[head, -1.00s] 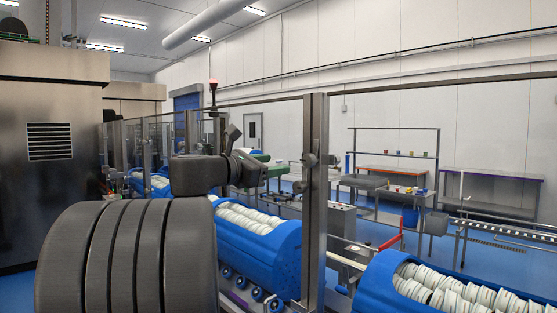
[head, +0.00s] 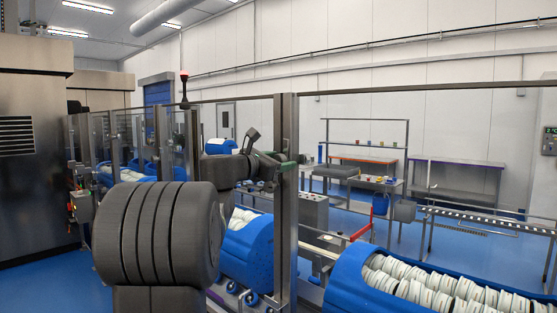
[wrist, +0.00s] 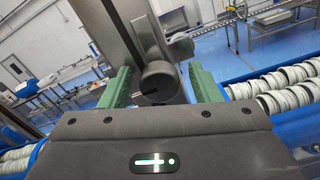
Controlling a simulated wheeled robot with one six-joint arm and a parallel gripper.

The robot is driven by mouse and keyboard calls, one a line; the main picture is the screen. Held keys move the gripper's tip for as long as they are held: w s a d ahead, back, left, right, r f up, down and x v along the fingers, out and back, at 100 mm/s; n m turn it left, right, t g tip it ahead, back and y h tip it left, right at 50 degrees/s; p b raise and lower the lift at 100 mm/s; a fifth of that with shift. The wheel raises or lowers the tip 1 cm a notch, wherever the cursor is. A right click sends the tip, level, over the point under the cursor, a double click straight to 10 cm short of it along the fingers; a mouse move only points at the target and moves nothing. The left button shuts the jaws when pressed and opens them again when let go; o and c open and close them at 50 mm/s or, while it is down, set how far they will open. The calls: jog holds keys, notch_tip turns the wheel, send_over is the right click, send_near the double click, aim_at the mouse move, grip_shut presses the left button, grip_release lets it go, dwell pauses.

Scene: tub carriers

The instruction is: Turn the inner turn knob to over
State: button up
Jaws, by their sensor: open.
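A grey round knob (wrist: 158,84) with a thin dark rod sticking out to its left shows in the wrist view, on the metal fence post (wrist: 112,32). My gripper (wrist: 160,72) is open, with one green finger on each side of the knob. I see gaps between the fingers and the knob; I cannot tell its exact turn position. In the head view my gripper (head: 280,161) is at the post (head: 285,120), at mid-height, and the knob is hidden there by the gripper.
Clear fence panels run left and right of the post. Beyond them stand blue tubs (head: 335,290) with rows of white discs, a control box (head: 306,212) and workbenches (head: 455,185). A metal cabinet (head: 30,170) stands left. Blue floor (head: 40,285) is free at the lower left.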

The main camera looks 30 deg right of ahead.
jog(key=c, duration=1)
jog(key=shift+f+m+b, duration=0.1)
jog(key=shift+m+b, duration=0.2)
jog(key=shift+b, duration=0.1)
jog(key=m+b, duration=0.2)
jog(key=b, duration=0.1)
jog(key=shift+f+m, duration=0.15)
jog(key=shift+m, duration=0.15)
jog(key=m+b, duration=0.4)
jog(key=m, duration=0.1)
jog(key=shift+m+b, duration=0.3)
jog(key=m+b, duration=0.3)
jog(key=m, duration=0.1)
jog(key=shift+m+b, duration=1.15)
jog(key=shift+m, duration=1.15)
